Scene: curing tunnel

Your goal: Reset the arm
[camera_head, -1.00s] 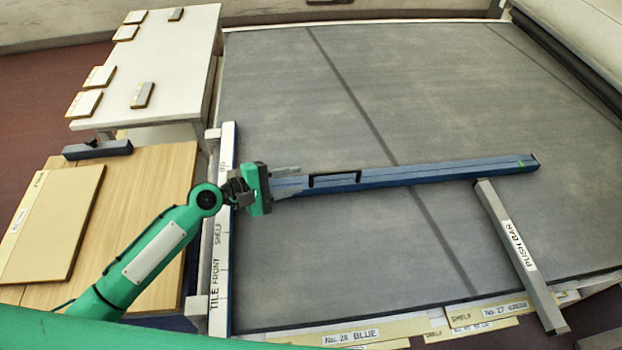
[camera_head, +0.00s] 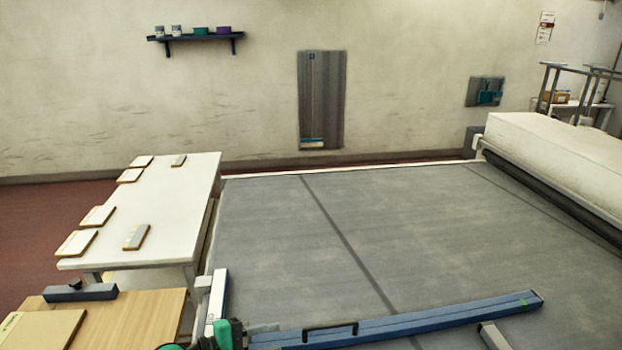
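My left gripper (camera_head: 268,334) is at the bottom edge of the head view, by the left end of a long blue bar (camera_head: 430,317) with a black handle. One grey finger shows along the bar's far side. The other finger is not clearly seen, so I cannot tell whether the gripper is open or touches the bar. Most of my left arm is below the picture.
The bar lies across a wide grey bed (camera_head: 420,220). A white table (camera_head: 190,188) with several small tiles stands at left, behind a wooden table (camera_head: 130,318). A grey push bar (camera_head: 493,338) is cut off at bottom right. A dark roller (camera_head: 555,198) borders the bed.

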